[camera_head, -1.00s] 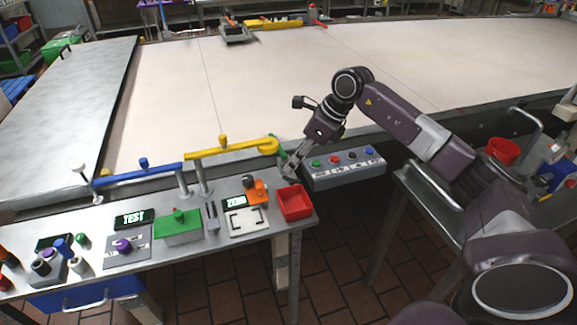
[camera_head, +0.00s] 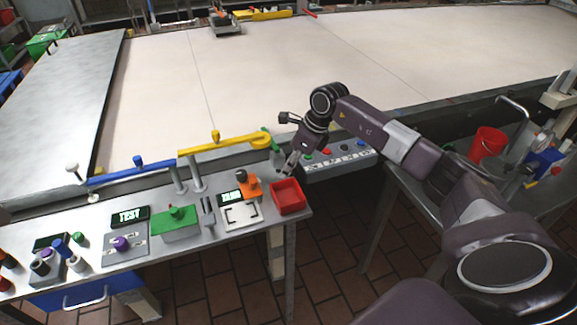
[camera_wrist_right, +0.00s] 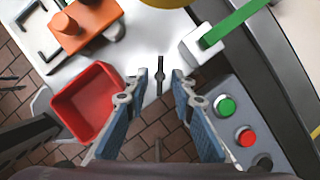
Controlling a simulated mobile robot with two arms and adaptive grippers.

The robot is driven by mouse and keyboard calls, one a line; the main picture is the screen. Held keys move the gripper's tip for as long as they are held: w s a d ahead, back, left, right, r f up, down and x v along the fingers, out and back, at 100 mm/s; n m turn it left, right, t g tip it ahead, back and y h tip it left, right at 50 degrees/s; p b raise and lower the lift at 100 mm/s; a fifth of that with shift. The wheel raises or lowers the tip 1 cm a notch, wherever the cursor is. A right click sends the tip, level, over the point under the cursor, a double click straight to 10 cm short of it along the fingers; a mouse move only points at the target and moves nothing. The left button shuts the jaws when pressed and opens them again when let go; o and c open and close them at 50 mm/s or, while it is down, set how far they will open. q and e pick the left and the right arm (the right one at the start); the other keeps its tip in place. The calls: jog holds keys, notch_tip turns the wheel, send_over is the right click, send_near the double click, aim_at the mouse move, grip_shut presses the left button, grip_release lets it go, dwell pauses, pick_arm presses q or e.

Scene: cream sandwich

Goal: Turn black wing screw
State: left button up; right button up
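The black wing screw (camera_wrist_right: 160,68) shows in the right wrist view as a thin dark bar with a round middle, at the edge of the pale table top. My right gripper (camera_wrist_right: 158,82) is open, with one fingertip on each side of the screw and a gap on both sides. In the head view my right gripper (camera_head: 284,168) is at the table's right end, just behind the red bin (camera_head: 288,196). The screw cannot be made out there. My left gripper is not in view.
The red bin also shows in the wrist view (camera_wrist_right: 87,100), left of the fingers. The orange block (camera_wrist_right: 85,22), the green lever (camera_wrist_right: 234,22) and the button box (camera_wrist_right: 235,120) are close around.

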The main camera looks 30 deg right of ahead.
grip_shut()
dwell(0.3)
jog(key=shift+a+m+t+h, duration=0.1)
jog(key=shift+m+t+h, duration=0.25)
jog(key=shift+m, duration=0.85)
jog(key=shift+a+m+h+b, duration=0.15)
jog(key=shift+m+h+b, duration=0.5)
jog(key=shift+m, duration=0.55)
jog(key=m+b, duration=0.1)
jog(key=m, duration=0.1)
jog(key=m+h+b, duration=0.1)
jog(key=m, duration=0.1)
jog(key=shift+a+m+h, duration=0.2)
jog(key=shift+m+h, duration=0.1)
jog(key=shift+m, duration=0.1)
jog(key=shift+r, duration=0.1)
jog(key=shift+m, duration=0.3)
